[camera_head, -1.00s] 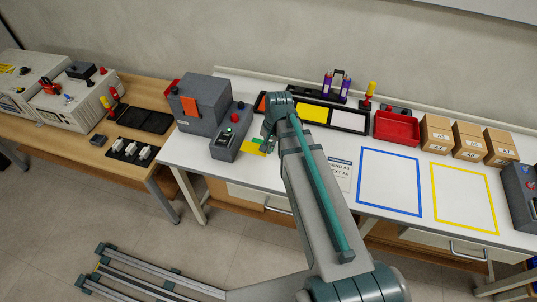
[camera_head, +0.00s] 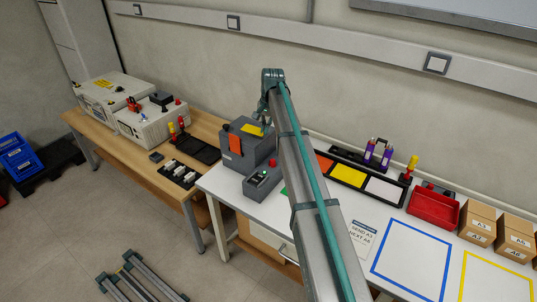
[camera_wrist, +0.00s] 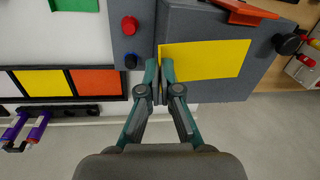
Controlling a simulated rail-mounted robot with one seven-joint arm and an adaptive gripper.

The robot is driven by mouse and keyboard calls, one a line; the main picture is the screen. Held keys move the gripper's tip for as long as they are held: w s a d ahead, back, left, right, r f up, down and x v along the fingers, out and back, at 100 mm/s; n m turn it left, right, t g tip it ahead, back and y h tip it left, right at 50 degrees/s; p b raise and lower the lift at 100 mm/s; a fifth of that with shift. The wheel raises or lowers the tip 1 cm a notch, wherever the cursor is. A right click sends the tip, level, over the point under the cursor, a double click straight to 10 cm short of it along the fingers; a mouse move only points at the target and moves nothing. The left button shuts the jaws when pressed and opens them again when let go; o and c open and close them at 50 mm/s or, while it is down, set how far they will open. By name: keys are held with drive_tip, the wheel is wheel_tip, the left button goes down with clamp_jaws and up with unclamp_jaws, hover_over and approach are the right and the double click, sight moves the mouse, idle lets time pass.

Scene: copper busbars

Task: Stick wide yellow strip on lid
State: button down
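The wide yellow strip (camera_head: 252,129) is over the lid of the dark grey box (camera_head: 263,150). In the wrist view the strip (camera_wrist: 212,60) lies flat across the grey lid (camera_wrist: 215,92), with its left end between my fingertips. My gripper (camera_wrist: 160,66) has its fingers close together and looks shut on that end. In the head view my gripper (camera_head: 264,114) is above the box's back right part, partly hidden by my arm. I cannot tell whether the strip touches the lid.
A black tray (camera_head: 331,172) holds orange, yellow and white sheets. A red bin (camera_head: 433,209) and cardboard boxes (camera_head: 477,223) are to the right. The wooden bench (camera_head: 148,163) is left.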

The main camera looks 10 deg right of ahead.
drive_tip(key=shift+m, duration=0.8)
drive_tip(key=w+r, duration=0.1)
drive_tip(key=w, duration=0.3)
drive_tip(key=w+r, duration=0.1)
drive_tip(key=w, duration=0.1)
drive_tip(key=shift+w+a+r, duration=0.2)
drive_tip(key=shift+w+r, duration=0.1)
drive_tip(key=shift+w, duration=0.05)
drive_tip(key=shift+f+b, duration=1.45)
drive_tip(key=shift+f, duration=1.8)
drive_tip(key=shift+f, duration=0.25)
drive_tip(key=c, duration=1.2)
unclamp_jaws()
drive_tip(key=shift+c, duration=0.2)
drive_tip(key=shift+r, duration=0.1)
wheel_tip(320, 180, up, 12)
drive_tip(key=s+d, duration=0.1)
drive_tip(key=shift+s, duration=0.2)
